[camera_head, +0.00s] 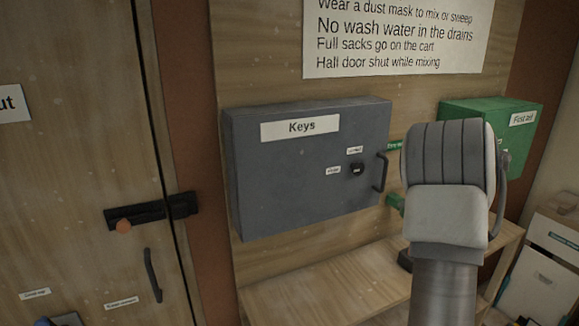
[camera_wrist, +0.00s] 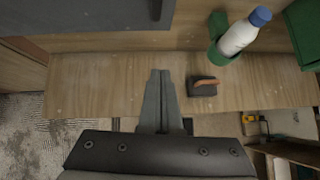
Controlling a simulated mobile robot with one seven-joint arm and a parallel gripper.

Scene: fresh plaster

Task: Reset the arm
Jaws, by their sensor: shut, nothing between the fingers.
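My gripper (camera_wrist: 160,75) shows in the wrist view with its two fingers together and nothing between them. It is over the front part of a wooden bench (camera_wrist: 95,85), apart from the things on it. In the head view my grey and white arm (camera_head: 447,190) rises at the right, in front of the bench (camera_head: 300,295); the fingers are hidden there.
A grey "Keys" cabinet (camera_head: 300,170) hangs behind the bench, with a green box (camera_head: 480,108) to its right. A white bottle (camera_wrist: 238,38) in a green holder and a dark block with a brown handle (camera_wrist: 203,87) are right of my gripper. A wooden door (camera_head: 75,160) with a black bolt (camera_head: 140,213) is at left.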

